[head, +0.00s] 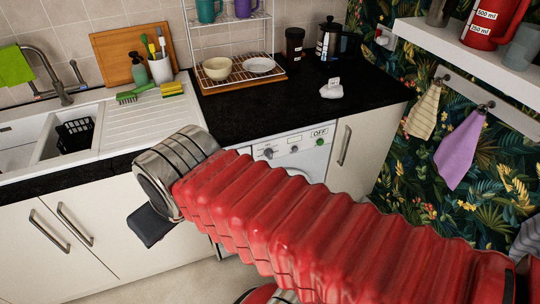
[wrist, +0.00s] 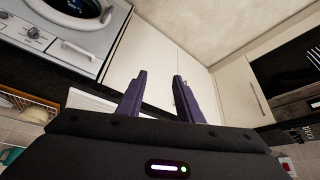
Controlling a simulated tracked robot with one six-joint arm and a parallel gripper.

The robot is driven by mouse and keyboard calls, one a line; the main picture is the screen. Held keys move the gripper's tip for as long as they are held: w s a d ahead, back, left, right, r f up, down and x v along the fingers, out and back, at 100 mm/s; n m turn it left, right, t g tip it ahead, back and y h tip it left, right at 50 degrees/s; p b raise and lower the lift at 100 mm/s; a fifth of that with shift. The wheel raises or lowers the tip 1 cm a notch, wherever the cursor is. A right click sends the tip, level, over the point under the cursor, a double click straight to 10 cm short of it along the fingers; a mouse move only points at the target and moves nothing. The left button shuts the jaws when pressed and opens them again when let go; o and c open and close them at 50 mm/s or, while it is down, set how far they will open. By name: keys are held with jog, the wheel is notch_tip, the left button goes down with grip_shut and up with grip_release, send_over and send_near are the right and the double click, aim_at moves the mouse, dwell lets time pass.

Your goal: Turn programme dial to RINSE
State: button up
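The white washing machine (head: 297,147) stands under the black worktop in the head view. Its programme dial (head: 268,153) is a round knob on the left of the panel. A label on the panel reads OFF (head: 320,133), above a green button (head: 320,142). My red arm hides most of the machine below the panel. In the wrist view the machine is tilted at the upper left, with its dial (wrist: 33,31) beside the round door (wrist: 78,12). My gripper (wrist: 158,85) has its two purple fingers apart and empty, pointing at cupboard fronts, away from the dial. The fingers are hidden in the head view.
White cupboards (head: 50,240) with bar handles stand left of the machine, below the sink (head: 60,140). A cupboard door (head: 362,145) is on its right. The worktop (head: 240,118) holds a dish rack (head: 240,70), a jar and a cafetière. Pale floor (head: 205,280) shows below.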

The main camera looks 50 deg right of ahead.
jog(key=shift+w, duration=0.1)
jog(key=w+d+f+m+t+h, duration=0.1)
jog(key=w+d+f+t+h, duration=0.3)
jog(key=w+d, duration=1)
jog(key=w+d+f+h, duration=0.15)
jog(key=d+f, duration=0.25)
jog(key=d, duration=0.4)
jog(key=w+d+f+y, duration=0.1)
jog(key=w+d+f, duration=0.25)
jog(key=d, duration=0.35)
jog(key=s+d+f+m+t+h, duration=0.1)
jog(key=s+d+f+t, duration=0.3)
jog(key=d+f, duration=0.7)
jog(key=s+d+f+m+t+h, duration=0.1)
jog(key=s+f+m, duration=0.1)
jog(key=s, duration=0.4)
jog(key=s+d+f+m+t+h, duration=0.1)
jog(key=s+f+m+h, duration=0.1)
jog(key=s+f, duration=0.2)
jog(key=s, duration=0.2)
jog(key=shift+s+d+f, duration=0.15)
jog(key=shift+s+d, duration=0.2)
jog(key=shift+s, duration=0.05)
